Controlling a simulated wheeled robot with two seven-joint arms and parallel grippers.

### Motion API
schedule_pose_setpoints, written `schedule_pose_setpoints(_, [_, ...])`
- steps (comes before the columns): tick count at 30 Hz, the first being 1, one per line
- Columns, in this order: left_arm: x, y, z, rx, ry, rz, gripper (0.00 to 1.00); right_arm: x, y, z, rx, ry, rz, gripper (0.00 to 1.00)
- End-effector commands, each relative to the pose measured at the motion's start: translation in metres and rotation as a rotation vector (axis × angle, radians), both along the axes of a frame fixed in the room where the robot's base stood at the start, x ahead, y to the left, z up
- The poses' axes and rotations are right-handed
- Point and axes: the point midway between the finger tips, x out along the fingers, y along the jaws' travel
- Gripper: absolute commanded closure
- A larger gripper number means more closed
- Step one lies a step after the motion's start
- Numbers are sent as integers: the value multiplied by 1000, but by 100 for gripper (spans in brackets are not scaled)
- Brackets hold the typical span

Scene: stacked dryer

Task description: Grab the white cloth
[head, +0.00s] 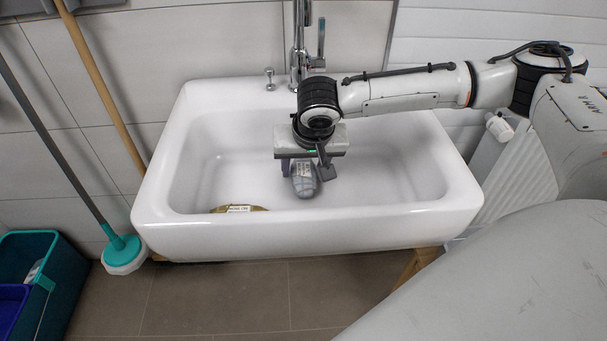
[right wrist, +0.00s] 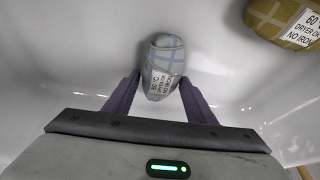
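The white cloth (head: 305,188) is a small rounded bundle with grey-blue checks and a printed care label. It lies in the white sink (head: 225,230). In the right wrist view the cloth (right wrist: 164,62) sits at the fingertips, its labelled near end between them. My right gripper (head: 304,168) reaches down into the sink from the right. In the right wrist view the right gripper (right wrist: 162,84) is open, with a dark purple finger on each side of the cloth. A narrow gap shows on the left; contact on the right is hard to tell. My left gripper is not in view.
A brown-yellow checked cloth (head: 238,209) with a label lies by the sink's front wall; it also shows in the right wrist view (right wrist: 285,20). The faucet (head: 300,50) stands behind my right wrist.

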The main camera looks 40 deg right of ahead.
Motion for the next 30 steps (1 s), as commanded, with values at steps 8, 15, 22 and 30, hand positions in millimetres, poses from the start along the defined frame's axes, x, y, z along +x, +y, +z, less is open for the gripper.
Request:
schedule_pose_setpoints(8, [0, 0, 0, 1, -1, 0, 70, 0, 0, 0, 0, 0, 0, 87])
schedule_pose_setpoints(15, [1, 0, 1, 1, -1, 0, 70, 0, 0, 3, 0, 0, 0, 87])
schedule_pose_setpoints(22, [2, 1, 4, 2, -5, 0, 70, -11, 5, 12, 1, 4, 4, 87])
schedule_pose_setpoints(30, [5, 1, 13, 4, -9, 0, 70, -36, 16, 41, 2, -6, 0, 87])
